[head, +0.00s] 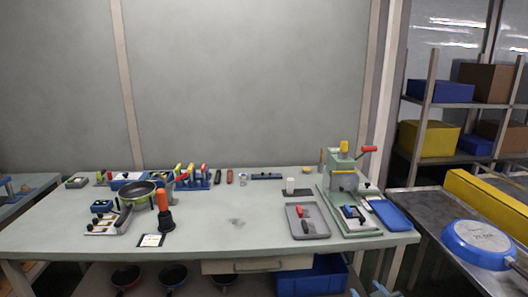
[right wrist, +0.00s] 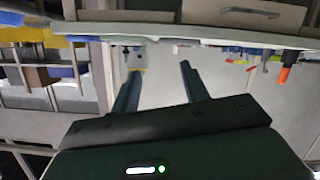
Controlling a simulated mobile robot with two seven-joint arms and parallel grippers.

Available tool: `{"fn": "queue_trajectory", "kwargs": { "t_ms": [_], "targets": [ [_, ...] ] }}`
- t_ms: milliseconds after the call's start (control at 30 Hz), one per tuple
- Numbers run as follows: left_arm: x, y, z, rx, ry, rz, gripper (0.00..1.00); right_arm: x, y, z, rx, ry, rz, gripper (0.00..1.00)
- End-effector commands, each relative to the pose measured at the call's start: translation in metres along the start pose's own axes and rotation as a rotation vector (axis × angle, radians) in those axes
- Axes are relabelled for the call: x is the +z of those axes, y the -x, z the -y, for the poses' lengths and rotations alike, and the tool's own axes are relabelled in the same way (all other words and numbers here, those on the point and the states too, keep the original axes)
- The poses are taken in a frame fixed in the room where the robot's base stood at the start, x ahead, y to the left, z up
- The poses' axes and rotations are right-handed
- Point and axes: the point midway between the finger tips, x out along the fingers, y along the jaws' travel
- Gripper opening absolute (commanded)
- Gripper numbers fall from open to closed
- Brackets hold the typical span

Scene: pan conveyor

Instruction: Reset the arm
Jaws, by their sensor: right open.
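My right gripper (head: 368,290) shows only as fingertips at the bottom edge of the head view, low in front of the workbench (head: 245,225). In the right wrist view the right gripper (right wrist: 160,68) has its two dark fingers spread apart with nothing between them. That view is upside down, with the bench edge and a drawer along its top. The gripper touches nothing that I can see. My left gripper is not in view.
A blue pan (head: 486,240) lies upside down on the conveyor (head: 437,207) at right. On the bench are a dark pan (head: 138,190) on a stand, a grey tray (head: 308,224) and a green press (head: 345,190). A blue bin (head: 312,282) stands below.

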Motion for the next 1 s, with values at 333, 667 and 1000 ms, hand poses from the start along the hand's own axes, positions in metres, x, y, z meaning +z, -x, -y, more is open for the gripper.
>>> {"fn": "queue_trajectory", "kwargs": {
  "t_ms": [333, 667, 1000],
  "targets": [
    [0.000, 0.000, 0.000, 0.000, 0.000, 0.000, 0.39, 0.110, 0.163, 0.140, -0.214, -0.148, 0.203, 0.45],
    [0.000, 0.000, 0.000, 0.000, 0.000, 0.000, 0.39, 0.123, 0.221, 0.169, -0.259, -0.213, 0.267, 0.45],
    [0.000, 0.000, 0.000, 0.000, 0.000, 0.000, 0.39, 0.123, 0.220, 0.169, -0.258, -0.212, 0.267, 0.45]
  ]
}}
